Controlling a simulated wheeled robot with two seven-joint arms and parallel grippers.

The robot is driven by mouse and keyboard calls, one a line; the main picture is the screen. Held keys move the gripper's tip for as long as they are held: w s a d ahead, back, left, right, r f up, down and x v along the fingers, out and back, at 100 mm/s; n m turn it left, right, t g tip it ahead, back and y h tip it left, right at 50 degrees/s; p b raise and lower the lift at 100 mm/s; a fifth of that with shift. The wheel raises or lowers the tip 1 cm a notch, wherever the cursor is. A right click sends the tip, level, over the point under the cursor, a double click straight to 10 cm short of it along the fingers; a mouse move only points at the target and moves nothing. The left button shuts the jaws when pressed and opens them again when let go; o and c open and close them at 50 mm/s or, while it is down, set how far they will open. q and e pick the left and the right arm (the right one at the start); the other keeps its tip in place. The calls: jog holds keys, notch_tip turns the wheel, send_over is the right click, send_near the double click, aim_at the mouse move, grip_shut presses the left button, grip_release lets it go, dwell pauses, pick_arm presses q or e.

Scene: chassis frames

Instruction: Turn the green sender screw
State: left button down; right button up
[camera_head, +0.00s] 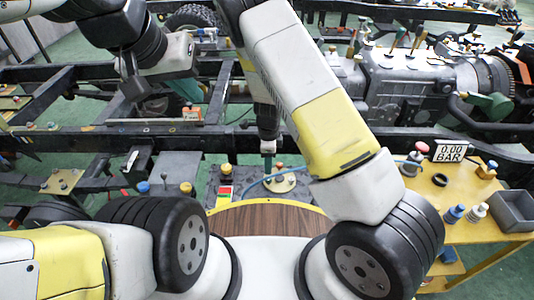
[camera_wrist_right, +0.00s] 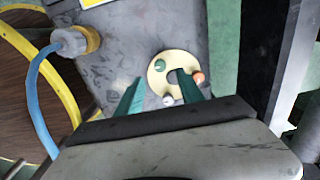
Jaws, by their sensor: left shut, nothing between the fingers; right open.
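The green sender screw (camera_wrist_right: 160,65) stands on a cream round plate (camera_wrist_right: 157,80) in the right wrist view. An orange screw (camera_wrist_right: 198,77) and a white screw (camera_wrist_right: 168,100) sit on the same plate. My right gripper (camera_wrist_right: 157,79) is open, its two teal fingers apart, with the green screw just beyond the gap between the tips. I cannot tell whether they touch. In the head view my right gripper (camera_head: 267,169) points down beside the plate (camera_head: 286,184); the green screw is not clear there. My left gripper (camera_head: 135,88) is at the upper left, shut, away from the plate.
A blue hose (camera_wrist_right: 39,105) with a brass fitting (camera_wrist_right: 88,39) lies left of the plate in the right wrist view. A dark frame rail (camera_wrist_right: 263,55) rises on the right. In the head view a yellow bench (camera_head: 455,228) with a gauge display (camera_head: 450,150) stands at right.

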aim_at(268, 178)
notch_tip(268, 178, down, 8)
jog(key=shift+r, duration=0.1)
dwell(0.4)
jog(key=shift+c, duration=0.3)
grip_shut()
